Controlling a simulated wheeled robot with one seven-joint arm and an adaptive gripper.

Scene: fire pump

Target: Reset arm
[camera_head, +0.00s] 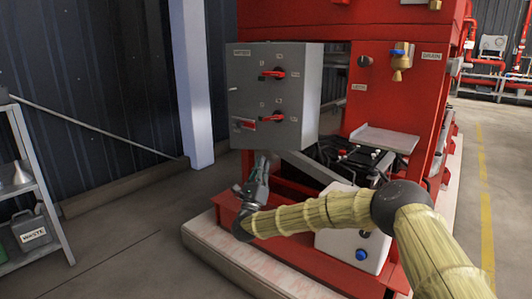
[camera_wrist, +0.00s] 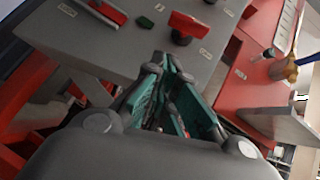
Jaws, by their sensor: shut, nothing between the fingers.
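My arm, in a yellowish sleeve, reaches across the lower middle of the head view. My gripper (camera_head: 263,160) points up at the underside of the grey control box (camera_head: 270,95). Its fingers also show in the wrist view (camera_wrist: 168,62), shut and empty. The box carries an upper red switch (camera_head: 272,74) and a lower red switch (camera_head: 245,120). In the wrist view the box face (camera_wrist: 140,45) lies beyond the fingers, with a red handle (camera_wrist: 189,24) near the fingertips. I cannot tell whether the fingertips touch the box.
The red pump frame (camera_head: 385,80) stands behind, with a brass valve (camera_head: 400,62). A white container (camera_head: 352,245) sits under my arm. Floor (camera_head: 125,235) between shelf and pump base is clear.

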